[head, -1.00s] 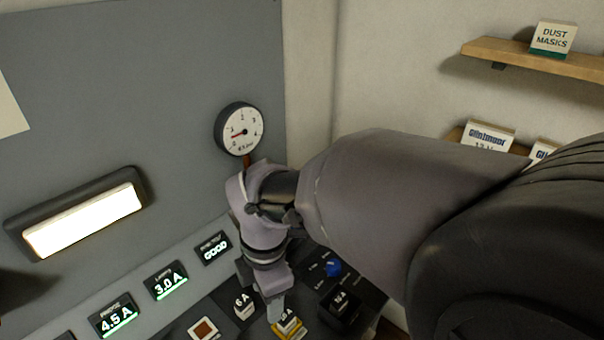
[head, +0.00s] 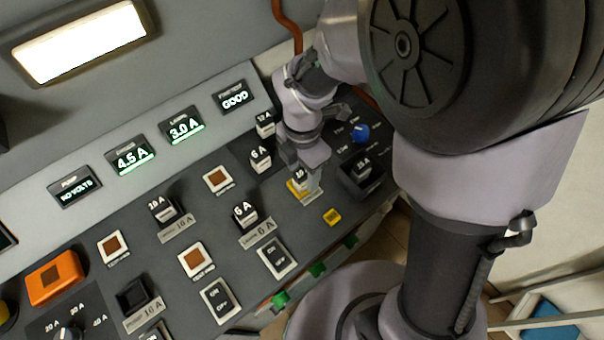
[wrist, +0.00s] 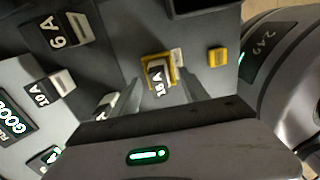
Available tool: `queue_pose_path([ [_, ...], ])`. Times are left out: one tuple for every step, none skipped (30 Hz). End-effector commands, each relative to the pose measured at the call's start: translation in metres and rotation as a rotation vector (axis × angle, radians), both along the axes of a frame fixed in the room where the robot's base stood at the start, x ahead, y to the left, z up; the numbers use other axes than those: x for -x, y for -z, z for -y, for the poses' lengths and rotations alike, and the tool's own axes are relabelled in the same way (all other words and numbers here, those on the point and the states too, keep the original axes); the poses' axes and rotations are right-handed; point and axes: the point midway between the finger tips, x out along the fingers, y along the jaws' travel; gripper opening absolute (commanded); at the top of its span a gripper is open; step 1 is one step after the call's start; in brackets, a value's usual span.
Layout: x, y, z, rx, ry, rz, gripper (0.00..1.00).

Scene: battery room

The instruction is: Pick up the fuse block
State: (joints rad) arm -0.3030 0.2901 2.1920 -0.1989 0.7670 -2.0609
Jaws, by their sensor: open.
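In the wrist view the fuse block (wrist: 157,73) lies between my two open fingers (wrist: 163,82), inside the yellow frame (wrist: 145,62). I cannot tell whether the fingers touch it.
Display screens (head: 182,128) line the panel's back.

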Motion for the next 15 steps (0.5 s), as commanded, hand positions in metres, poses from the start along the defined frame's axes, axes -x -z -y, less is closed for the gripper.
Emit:
queue_pose_path([
  [0.0001, 0.0155, 0.0001, 0.001, -0.001, -0.001, 0.53],
  [-0.0002, 0.0184, 0.0, 0.001, -0.001, -0.001, 0.53],
  [-0.0004, 0.0194, 0.0, 0.0, -0.001, 0.0, 0.53],
  [-0.0004, 0.0186, -0.0001, 0.0, -0.001, 0.0, 0.53],
  [-0.0004, 0.0173, -0.0001, 0.0, -0.001, 0.0, 0.53],
  [-0.0005, 0.0163, -0.0001, 0.0, -0.001, 0.001, 0.53],
  [-0.0005, 0.016, -0.0001, 0.0, -0.001, 0.001, 0.53],
  [-0.0005, 0.0158, -0.0001, 0.0, 0.0, 0.001, 0.53],
  [-0.0005, 0.0157, -0.0001, 0.0, 0.0, 0.001, 0.45],
  [-0.0005, 0.0157, -0.0001, -0.001, 0.0, 0.001, 0.39],
  [-0.0005, 0.0156, -0.0001, -0.001, 0.0, 0.001, 0.33],
  [-0.0005, 0.0156, -0.0001, -0.001, 0.0, 0.001, 0.25],
  [-0.0004, 0.0156, -0.0001, 0.0, 0.0, 0.0, 0.19],
  [-0.0005, 0.0156, -0.0001, -0.001, 0.0, 0.001, 0.13],
  [-0.0004, 0.0156, -0.0001, 0.0, 0.0, 0.0, 0.06],
])
